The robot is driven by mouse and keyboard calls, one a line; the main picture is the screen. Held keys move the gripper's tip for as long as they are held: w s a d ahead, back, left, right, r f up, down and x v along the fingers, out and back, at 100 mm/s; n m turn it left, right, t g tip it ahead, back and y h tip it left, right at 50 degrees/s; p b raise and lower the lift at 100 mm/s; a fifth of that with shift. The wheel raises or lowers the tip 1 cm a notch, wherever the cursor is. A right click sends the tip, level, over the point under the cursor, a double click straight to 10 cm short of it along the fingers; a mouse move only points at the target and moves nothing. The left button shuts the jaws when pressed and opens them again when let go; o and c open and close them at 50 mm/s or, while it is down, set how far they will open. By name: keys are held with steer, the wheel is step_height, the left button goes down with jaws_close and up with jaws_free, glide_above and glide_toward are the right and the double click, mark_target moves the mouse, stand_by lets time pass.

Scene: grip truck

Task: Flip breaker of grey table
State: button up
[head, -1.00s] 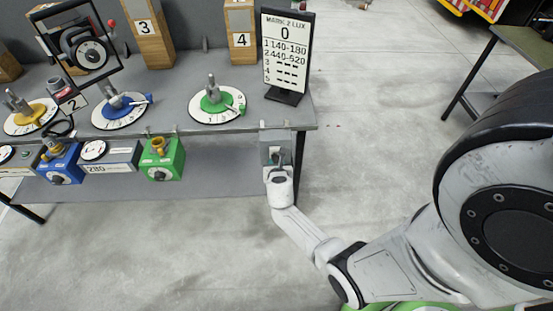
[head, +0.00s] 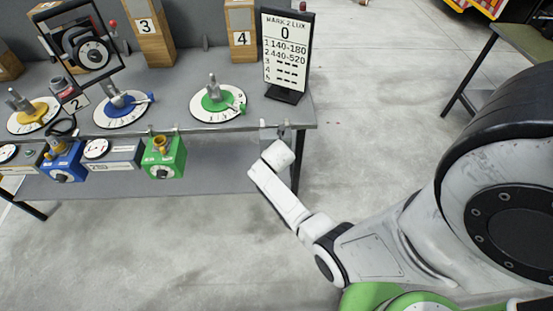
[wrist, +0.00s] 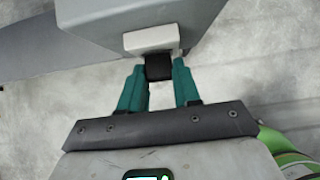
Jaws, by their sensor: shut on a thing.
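The grey table (head: 215,150) has a grey breaker box at its front right corner. In the wrist view the breaker box (wrist: 165,20) has a white plate (wrist: 152,40) with a short black lever (wrist: 158,68) sticking out of it. My gripper (wrist: 159,82) has its teal fingers on either side of the black lever, shut on it. In the head view my white wrist covers most of the breaker and hides the fingers and the lever. I cannot tell the breaker's on or off position.
A sign (head: 285,50) stands above the corner. Dials with green (head: 218,101), blue (head: 123,109) and yellow (head: 33,115) discs stand on the table. Concrete floor in front is clear. Another table (head: 522,45) stands at right.

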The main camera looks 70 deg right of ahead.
steer(key=shift+w+r, duration=0.1)
steer(key=shift+r, duration=0.05)
stand_by(0.4)
steer(key=o, duration=1.1)
steer(key=shift+c, duration=0.2)
steer(key=v, duration=1)
steer(key=shift+r, duration=0.4)
steer(key=s+a+m+y+b, duration=0.2)
steer(key=s+a+m, duration=0.3)
steer(key=a+m, duration=0.6)
steer(key=s+a+m+g+y+b, duration=0.1)
steer(key=s+a+m+y+b, duration=0.2)
steer(key=a+m, duration=0.9)
steer(key=s+a+f+y, duration=0.1)
steer(key=a, duration=0.2)
steer(key=shift+s+a+g, duration=0.15)
steer(key=shift+s+g, duration=0.15)
steer(key=shift+s, duration=0.1)
